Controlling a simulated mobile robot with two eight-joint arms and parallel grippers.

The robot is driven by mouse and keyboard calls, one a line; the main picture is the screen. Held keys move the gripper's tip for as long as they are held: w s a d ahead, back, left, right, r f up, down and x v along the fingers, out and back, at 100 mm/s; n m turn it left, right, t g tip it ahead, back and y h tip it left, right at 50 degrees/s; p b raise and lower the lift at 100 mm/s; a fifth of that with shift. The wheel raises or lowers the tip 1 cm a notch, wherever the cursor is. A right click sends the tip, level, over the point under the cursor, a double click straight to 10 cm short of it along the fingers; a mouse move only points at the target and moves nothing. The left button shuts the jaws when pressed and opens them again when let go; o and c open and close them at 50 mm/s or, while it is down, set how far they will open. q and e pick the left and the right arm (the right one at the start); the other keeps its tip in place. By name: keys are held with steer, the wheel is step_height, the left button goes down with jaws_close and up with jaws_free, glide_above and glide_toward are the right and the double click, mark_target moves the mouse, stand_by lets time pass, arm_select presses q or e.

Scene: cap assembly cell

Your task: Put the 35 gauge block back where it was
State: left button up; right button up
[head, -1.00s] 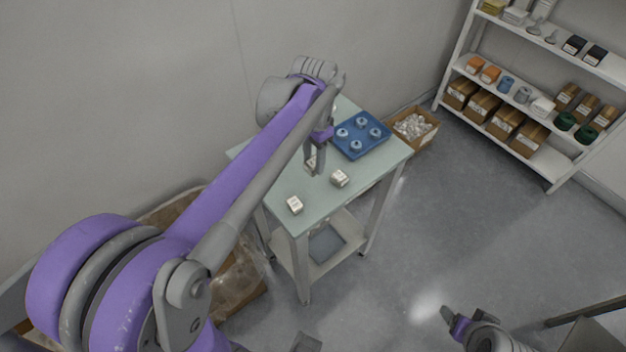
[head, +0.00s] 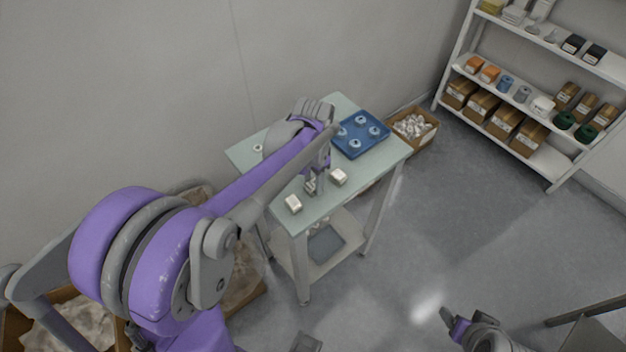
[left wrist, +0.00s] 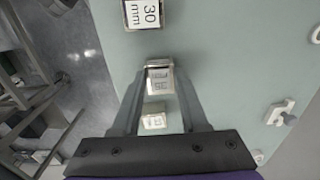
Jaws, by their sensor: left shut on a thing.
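My left gripper (head: 315,189) is over the front half of the pale green table (head: 318,210). It is shut on a small pale block (left wrist: 159,78), gripped between the fingertips in the left wrist view; its label is too blurred to read surely. In the head view this block (head: 309,187) is partly hidden by the fingers. I cannot tell whether it touches the table. A block marked 30 mm (left wrist: 143,13) lies apart from it, and another block (left wrist: 153,117) shows between the fingers. In the head view, the other two blocks (head: 293,204) (head: 339,177) flank the gripper. My right gripper (head: 449,318) is far off, lower right.
A blue tray (head: 349,152) with several round parts is at the table's far right. A small white fitting (left wrist: 280,112) lies on the table. A cardboard box (head: 414,128) stands behind the table, and a stocked shelf (head: 540,155) is at the upper right. The front corner is clear.

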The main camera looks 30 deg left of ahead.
mark_target(313, 184)
arm_select(q)
steer(key=o, duration=1)
steer(key=shift+f, duration=0.1)
steer(key=shift+o, duration=0.2)
steer(key=shift+r, duration=0.25)
step_height(313, 184, up, 11)
steer(key=p, duration=0.1)
steer(key=s+d+f+n+t, duration=0.2)
steer(key=s+d+f, duration=0.1)
steer(key=s, duration=0.4)
steer(key=s+d+f+n+t, duration=0.2)
steer(key=s+f, duration=0.3)
steer(key=s, duration=0.3)
steer(key=shift+s+d+f+n+t, duration=0.25)
steer(key=shift+d+f+n+t, duration=0.1)
steer(key=shift+d+t, duration=0.45)
